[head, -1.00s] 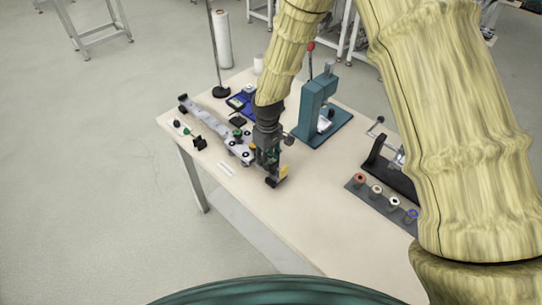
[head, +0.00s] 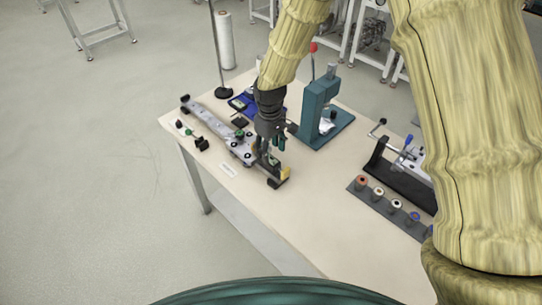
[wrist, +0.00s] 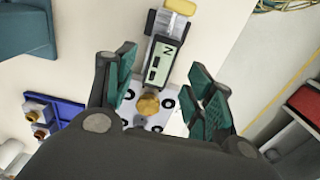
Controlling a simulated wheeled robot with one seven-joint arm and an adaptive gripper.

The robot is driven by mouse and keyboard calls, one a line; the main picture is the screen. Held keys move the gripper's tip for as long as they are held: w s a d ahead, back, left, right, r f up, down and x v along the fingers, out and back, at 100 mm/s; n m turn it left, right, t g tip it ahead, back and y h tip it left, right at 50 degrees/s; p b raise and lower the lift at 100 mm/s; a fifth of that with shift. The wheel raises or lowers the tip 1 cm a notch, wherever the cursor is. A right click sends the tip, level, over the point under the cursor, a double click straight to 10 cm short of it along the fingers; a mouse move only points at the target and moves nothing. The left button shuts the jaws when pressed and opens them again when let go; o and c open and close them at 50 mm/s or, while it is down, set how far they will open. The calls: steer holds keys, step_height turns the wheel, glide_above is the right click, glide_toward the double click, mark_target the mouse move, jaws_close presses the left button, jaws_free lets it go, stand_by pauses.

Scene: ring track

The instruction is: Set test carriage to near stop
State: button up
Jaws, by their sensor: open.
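The rail (head: 212,113) runs diagonally along the table's left part, with a yellow piece (head: 286,173) at its near end. A pale plate with black round marks, seemingly the carriage (head: 242,148), sits on the rail toward the near end. In the wrist view the carriage plate (wrist: 168,107) carries a brass knob (wrist: 148,105). A greenish panel marked "2" (wrist: 160,62) lies beyond it, then the yellow piece (wrist: 181,7). My gripper (head: 270,156) is over the near part of the rail. In the wrist view my gripper (wrist: 163,88) is open, its fingers apart on either side of the knob. Contact cannot be told.
A teal press (head: 318,112) with a red-knobbed lever stands behind, right of my gripper. A blue tray (head: 240,103) lies behind the rail. A small green-knobbed part (head: 190,133) lies left of it. A dark strip with several spools (head: 385,200) is at right. The table's front middle is clear.

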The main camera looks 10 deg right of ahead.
step_height(320, 180, up, 6)
steer(key=shift+r, duration=0.25)
stand_by(0.5)
